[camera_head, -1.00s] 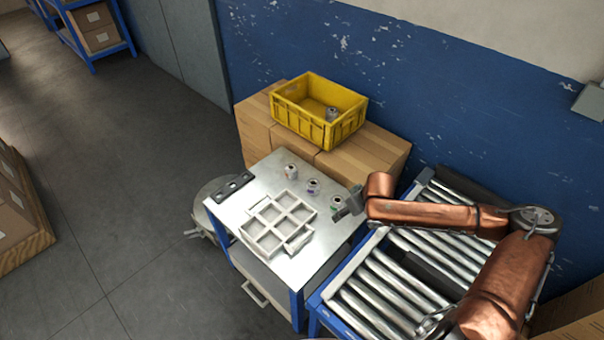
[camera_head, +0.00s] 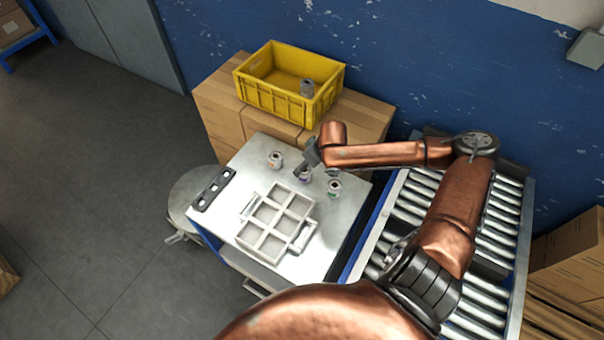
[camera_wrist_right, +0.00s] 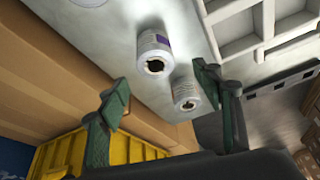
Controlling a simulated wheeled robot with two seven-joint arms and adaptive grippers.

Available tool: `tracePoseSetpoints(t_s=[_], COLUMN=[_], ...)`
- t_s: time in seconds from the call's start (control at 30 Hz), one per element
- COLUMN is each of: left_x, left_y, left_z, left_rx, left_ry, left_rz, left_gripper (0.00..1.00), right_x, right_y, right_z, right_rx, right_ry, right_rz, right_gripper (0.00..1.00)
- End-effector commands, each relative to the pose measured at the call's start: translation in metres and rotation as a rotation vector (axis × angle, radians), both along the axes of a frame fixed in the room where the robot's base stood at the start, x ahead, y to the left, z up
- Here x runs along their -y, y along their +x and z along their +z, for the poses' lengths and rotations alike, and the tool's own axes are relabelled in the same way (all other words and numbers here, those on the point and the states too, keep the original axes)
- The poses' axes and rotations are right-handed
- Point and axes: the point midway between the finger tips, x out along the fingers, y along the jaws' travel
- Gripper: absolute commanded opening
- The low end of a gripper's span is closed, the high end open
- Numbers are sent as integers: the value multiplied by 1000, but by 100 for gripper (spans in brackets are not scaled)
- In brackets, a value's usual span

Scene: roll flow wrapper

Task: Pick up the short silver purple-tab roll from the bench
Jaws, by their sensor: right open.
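The short silver roll with a purple tab (camera_head: 304,176) stands on the metal bench (camera_head: 236,216), between two other rolls and partly hidden by my right gripper in the head view. In the right wrist view the purple-tab roll (camera_wrist_right: 154,56) shows its dark open core beyond the fingertips, roughly between them. My right gripper (camera_head: 312,157) is at this roll, open and empty; its two green fingers (camera_wrist_right: 163,87) are spread in the wrist view. I cannot tell whether a finger touches the roll. My left gripper is not in view.
Another roll (camera_head: 275,160) stands left of it and a green-marked roll (camera_head: 334,189) right of it. A pale compartment tray (camera_head: 242,236) and a dark holed bar (camera_head: 213,189) lie on the bench. Behind are cartons (camera_head: 222,118) and a yellow crate (camera_head: 275,101); a roller conveyor (camera_head: 415,210) is right.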

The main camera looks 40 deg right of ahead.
Motion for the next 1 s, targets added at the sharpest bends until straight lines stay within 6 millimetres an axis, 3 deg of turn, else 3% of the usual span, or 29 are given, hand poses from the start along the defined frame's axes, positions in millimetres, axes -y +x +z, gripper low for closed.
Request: tracePoseSetpoints(t_s=[0.3,0.57,1.0], left_x=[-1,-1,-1], left_y=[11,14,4], left_z=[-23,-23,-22], left_rx=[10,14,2], left_ry=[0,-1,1], left_rz=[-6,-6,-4], left_gripper=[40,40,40], right_x=[5,5,5], right_y=[16,18,18], right_z=[-43,-43,-43], right_rx=[-3,0,0], right_ry=[1,-1,0], right_rz=[2,2,2], right_gripper=[60,60,30])
